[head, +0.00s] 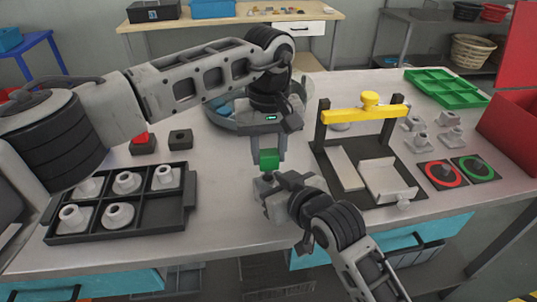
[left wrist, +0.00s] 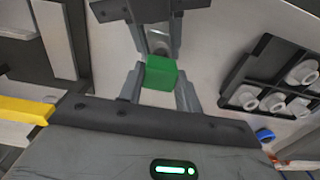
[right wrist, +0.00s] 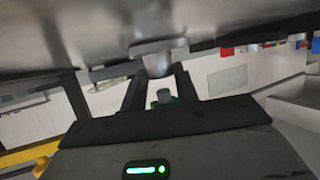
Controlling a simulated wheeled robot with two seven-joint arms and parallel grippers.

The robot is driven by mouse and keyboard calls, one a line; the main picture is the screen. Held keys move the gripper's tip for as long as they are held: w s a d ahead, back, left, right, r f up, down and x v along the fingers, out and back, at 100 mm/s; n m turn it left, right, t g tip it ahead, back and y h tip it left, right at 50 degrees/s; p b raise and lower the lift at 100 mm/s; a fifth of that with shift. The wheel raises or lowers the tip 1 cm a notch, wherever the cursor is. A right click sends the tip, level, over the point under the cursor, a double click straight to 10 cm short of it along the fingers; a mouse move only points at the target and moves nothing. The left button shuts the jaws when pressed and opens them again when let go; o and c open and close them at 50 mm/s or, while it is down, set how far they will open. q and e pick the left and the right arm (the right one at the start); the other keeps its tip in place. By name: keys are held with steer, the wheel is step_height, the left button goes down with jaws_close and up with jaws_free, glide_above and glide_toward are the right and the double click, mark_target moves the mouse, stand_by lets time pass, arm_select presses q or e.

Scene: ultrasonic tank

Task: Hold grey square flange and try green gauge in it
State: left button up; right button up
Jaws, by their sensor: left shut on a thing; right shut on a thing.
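My left gripper (head: 268,150) points down and is shut on the green gauge (head: 268,160), a green block that also shows between the fingers in the left wrist view (left wrist: 160,73). My right gripper (head: 274,188) is low in front, just beneath the gauge, and is shut on the grey square flange (right wrist: 157,60). In the right wrist view a short grey pin of the gauge (right wrist: 164,96) shows close to the flange. The flange is mostly hidden by the right gripper in the head view. I cannot tell whether the pin is in the bore.
A black stand with a yellow handle (head: 362,112) is right. Red (head: 443,174) and green ringed pads (head: 475,167) lie beyond.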

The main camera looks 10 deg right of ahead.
arm_select(q)
steer(key=shift+r, duration=1.5)
arm_select(e)
steer(key=o, duration=1.1)
steer(key=shift+s+d, duration=0.1)
steer(key=shift+s, duration=0.05)
arm_select(q)
steer(key=shift+f, duration=0.15)
arm_select(e)
steer(key=v, duration=1.1)
steer(key=shift+s+d+r, duration=0.2)
steer(key=shift+s, duration=0.1)
steer(key=shift+s, duration=0.1)
